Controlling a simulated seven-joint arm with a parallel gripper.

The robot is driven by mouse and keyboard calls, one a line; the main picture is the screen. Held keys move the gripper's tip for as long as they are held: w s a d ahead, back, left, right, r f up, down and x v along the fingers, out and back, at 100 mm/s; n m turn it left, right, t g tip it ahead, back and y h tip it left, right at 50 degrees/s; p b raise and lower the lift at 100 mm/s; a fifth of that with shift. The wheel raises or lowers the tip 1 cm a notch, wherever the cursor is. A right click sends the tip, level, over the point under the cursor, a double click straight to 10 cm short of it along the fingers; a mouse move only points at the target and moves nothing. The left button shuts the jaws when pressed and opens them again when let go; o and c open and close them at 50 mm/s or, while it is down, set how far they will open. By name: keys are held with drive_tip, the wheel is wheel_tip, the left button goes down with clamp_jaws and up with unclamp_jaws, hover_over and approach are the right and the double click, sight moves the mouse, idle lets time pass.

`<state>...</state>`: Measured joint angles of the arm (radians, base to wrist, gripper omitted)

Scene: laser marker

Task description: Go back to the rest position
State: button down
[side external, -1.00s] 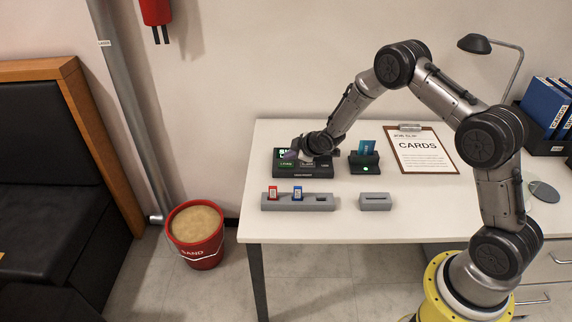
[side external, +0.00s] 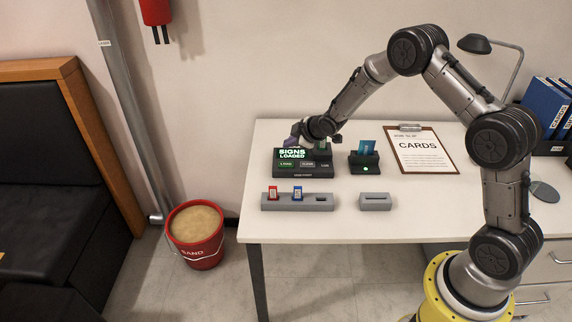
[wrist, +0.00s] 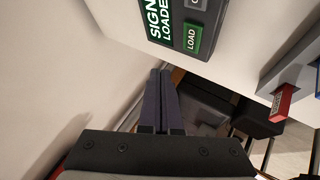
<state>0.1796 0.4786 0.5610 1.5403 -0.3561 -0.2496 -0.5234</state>
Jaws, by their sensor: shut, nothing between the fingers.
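My gripper (wrist: 158,102) is shut and empty, its two dark fingers side by side in the wrist view. In the side external view my gripper's end is above and behind the black control box (side external: 303,170), apart from it as far as I can tell, with the fingertips mostly hidden.
A grey holder (side external: 297,205) with red and blue cards stands at the front, beside a small grey slot block (side external: 375,206). A black stand with a blue card (side external: 366,146) and a clipboard (side external: 423,165) are to the right.

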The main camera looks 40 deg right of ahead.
drive_tip(key=shift+w+a+r, duration=0.1)
drive_tip(key=shift+a+r, duration=0.05)
drive_tip(key=shift+r, duration=0.1)
wheel_tip(320, 180, up, 17)
drive_tip(key=a+t, duration=0.3)
drive_tip(key=s+a+r+m, duration=0.2)
drive_tip(key=s+r, duration=1)
drive_tip(key=r, duration=0.2)
drive_tip(key=s+a+r+m+g, duration=0.1)
drive_tip(key=s+a+m, duration=0.1)
drive_tip(key=s, duration=1.3)
drive_tip(key=s+f+m+g, duration=0.2)
drive_tip(key=s+f, duration=0.3)
drive_tip(key=s, duration=0.3)
drive_tip(key=s+a+f+m+g, duration=0.1)
drive_tip(key=s+f+m+g, duration=0.1)
drive_tip(key=s+f, duration=0.3)
drive_tip(key=s+g, duration=0.1)
drive_tip(key=s, duration=0.1)
drive_tip(key=shift+s+a+g, duration=0.25)
drive_tip(key=shift+s+g, duration=0.05)
drive_tip(key=shift+s, duration=0.1)
